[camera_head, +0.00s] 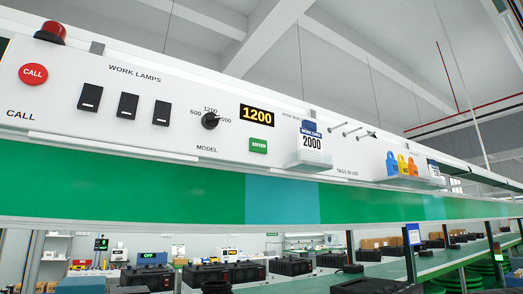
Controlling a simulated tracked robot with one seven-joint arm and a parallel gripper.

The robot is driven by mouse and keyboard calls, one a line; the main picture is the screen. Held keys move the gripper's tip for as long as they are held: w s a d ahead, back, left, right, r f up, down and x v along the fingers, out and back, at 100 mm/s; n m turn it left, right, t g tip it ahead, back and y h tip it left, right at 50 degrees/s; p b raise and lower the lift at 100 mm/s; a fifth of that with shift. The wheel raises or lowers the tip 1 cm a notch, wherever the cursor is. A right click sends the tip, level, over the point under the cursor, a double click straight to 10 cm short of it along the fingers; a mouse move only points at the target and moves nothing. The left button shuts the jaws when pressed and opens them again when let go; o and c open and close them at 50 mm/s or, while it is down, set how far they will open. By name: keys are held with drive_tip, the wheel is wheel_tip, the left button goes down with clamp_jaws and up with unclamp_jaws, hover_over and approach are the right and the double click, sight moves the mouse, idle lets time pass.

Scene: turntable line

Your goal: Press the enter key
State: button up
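The enter key (259,145) is a small green rectangular button with pale lettering on the white panel (225,147). It sits below a black display (257,115) that reads 1200 in yellow. A black model knob (210,121) is to its left, with 600, 1200 and a third, partly covered number around it. My gripper is not in view.
A red CALL button (33,74), a red beacon (51,32) and black lamp switches (128,106) are on the left. A holder with a card (312,141) reading 2000 projects right of the key. Pegs and coloured padlocks (403,165) are farther right.

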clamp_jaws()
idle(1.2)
